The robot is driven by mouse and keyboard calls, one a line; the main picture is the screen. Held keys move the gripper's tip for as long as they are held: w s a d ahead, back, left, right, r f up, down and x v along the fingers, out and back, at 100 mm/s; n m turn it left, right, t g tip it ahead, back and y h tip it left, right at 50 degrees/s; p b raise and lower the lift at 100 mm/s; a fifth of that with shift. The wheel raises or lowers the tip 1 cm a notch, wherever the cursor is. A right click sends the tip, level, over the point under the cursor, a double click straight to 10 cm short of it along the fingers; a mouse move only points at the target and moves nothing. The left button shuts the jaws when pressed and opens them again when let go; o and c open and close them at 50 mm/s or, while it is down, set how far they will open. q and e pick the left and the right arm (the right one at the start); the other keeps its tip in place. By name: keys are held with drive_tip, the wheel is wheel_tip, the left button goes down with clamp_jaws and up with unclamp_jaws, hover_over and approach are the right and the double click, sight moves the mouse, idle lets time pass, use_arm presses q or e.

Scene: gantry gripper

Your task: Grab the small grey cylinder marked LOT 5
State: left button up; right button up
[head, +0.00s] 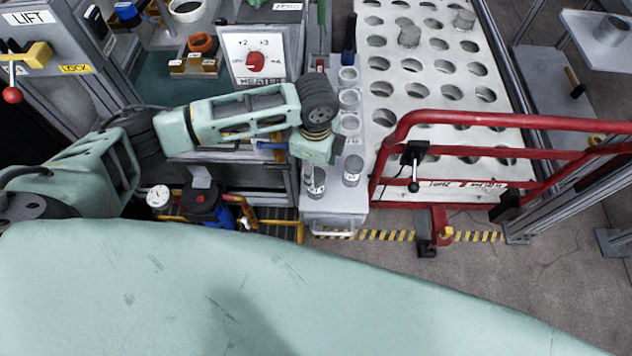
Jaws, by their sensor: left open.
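Two small grey cylinders with pale labels stand upright on the near end of a narrow light-grey tray (335,206): a left one (317,184) and a right one (352,169). The label print is too small to read, so I cannot tell which is LOT 5. My left gripper (311,178) points down at the left cylinder and covers part of it. It is open; whether its fingers are around the cylinder or just above it I cannot tell. The right cylinder stands apart from the gripper. My right gripper is not in view.
Several ring-shaped holders (349,98) line the tray behind the cylinders. A red rail gate (470,118) with a black handle stands close on the right, before a white perforated plate (405,85) holding grey cylinders. A heater box (254,58) stands behind my left arm.

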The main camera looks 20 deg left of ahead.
sight(316, 177)
use_arm(q)
drive_tip(key=f, duration=0.7)
drive_tip(key=shift+s+p, duration=0.25)
drive_tip(key=shift+p, duration=0.1)
drive_tip(key=shift+c, duration=0.6)
drive_tip(key=shift+d+r, duration=0.1)
clamp_jaws()
